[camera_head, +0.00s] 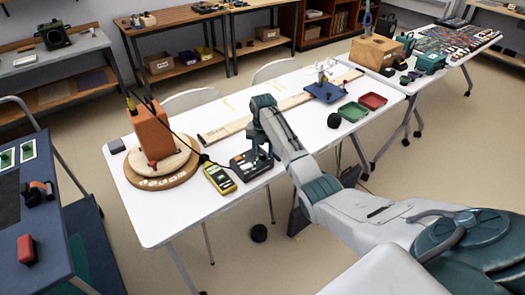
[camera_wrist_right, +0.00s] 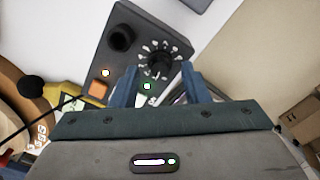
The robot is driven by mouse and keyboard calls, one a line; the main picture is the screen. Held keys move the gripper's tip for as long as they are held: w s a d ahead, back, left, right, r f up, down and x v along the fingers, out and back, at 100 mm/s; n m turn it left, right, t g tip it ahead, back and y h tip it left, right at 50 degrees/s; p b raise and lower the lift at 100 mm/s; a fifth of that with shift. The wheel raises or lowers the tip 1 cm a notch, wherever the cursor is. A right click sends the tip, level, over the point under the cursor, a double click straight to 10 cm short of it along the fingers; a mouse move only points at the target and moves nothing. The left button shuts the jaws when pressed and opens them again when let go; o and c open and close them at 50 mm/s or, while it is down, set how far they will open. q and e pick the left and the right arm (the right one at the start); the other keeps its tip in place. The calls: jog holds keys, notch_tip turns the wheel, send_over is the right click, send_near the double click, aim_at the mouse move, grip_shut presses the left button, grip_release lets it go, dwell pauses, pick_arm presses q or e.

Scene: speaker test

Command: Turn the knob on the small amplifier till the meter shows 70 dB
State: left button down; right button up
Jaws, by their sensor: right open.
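The small amplifier (camera_head: 243,166) is a dark box on the white table. In the right wrist view the amplifier (camera_wrist_right: 100,65) fills the upper middle, with a black knob (camera_wrist_right: 160,62) ringed by white marks and a second plain black knob (camera_wrist_right: 121,38). A green light and an orange button show on its face. My right gripper (camera_wrist_right: 161,78) is open, its two blue fingers around or just above the ringed knob; contact cannot be told. In the head view the right gripper (camera_head: 264,150) is over the amplifier. The yellow meter (camera_head: 219,179) lies left of it; its reading is too small to read.
An orange-brown speaker box (camera_head: 151,129) stands on a round wooden base (camera_head: 160,181) left of the meter. A black cable runs from it toward the amplifier. A long wooden board (camera_head: 225,130) lies behind. Green (camera_head: 352,111) and red (camera_head: 373,101) trays are at right.

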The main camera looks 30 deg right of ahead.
jog(key=shift+f, duration=0.65)
grip_shut()
